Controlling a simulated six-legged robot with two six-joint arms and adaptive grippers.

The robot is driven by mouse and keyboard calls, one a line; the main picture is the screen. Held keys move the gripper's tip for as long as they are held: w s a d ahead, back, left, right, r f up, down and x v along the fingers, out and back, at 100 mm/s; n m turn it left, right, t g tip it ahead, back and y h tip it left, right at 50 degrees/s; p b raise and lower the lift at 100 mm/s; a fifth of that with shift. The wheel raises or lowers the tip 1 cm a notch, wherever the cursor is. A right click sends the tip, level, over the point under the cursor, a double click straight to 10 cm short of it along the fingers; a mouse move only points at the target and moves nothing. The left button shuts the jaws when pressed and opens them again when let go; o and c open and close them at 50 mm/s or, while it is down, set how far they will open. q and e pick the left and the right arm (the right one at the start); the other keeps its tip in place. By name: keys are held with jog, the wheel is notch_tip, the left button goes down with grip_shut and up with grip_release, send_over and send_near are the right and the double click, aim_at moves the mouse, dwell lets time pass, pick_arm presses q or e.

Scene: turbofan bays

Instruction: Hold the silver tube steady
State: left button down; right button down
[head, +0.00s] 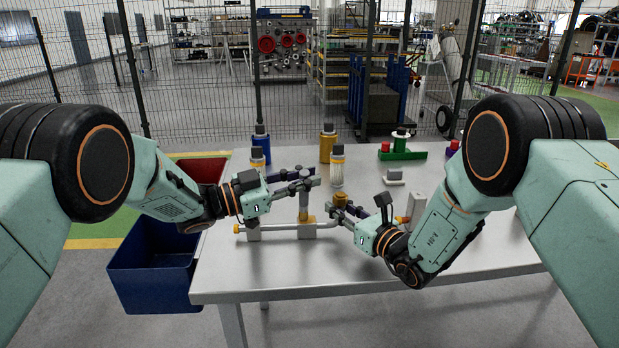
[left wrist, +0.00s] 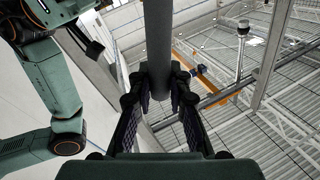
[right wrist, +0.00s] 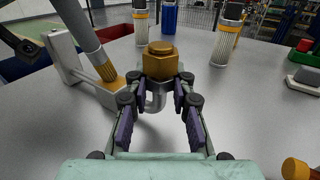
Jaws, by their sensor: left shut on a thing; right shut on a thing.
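The silver tube (head: 304,204) stands nearly upright above the bench, with a brass threaded lower end. My left gripper (head: 303,181) is shut around its upper part; in the left wrist view the tube (left wrist: 159,40) runs between the fingers. In the right wrist view the tube (right wrist: 78,20) leans at the left, its brass end low by the pipe. My right gripper (head: 344,208) is shut on a brass hex nut (right wrist: 160,62), to the right of the tube. The nut is above a bent silver pipe end (right wrist: 155,98); whether they touch is unclear.
A horizontal silver pipe (head: 280,229) on low supports lies under the tube. Several canisters, including a gold one (head: 327,143), stand behind the grippers. A grey block (head: 394,178) and a green fixture (head: 402,153) stand right. A blue bin (head: 153,270) is beside the table (head: 300,275), whose front is clear.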

pick_arm(q)
jog(key=shift+w, duration=0.1)
dwell(0.3)
jog(key=shift+w+d, duration=0.3)
jog(key=shift+d, duration=0.1)
jog(key=shift+s, duration=0.85)
jog(key=shift+w+d, duration=0.4)
jog(key=shift+w, duration=0.05)
jog(key=shift+a, duration=0.15)
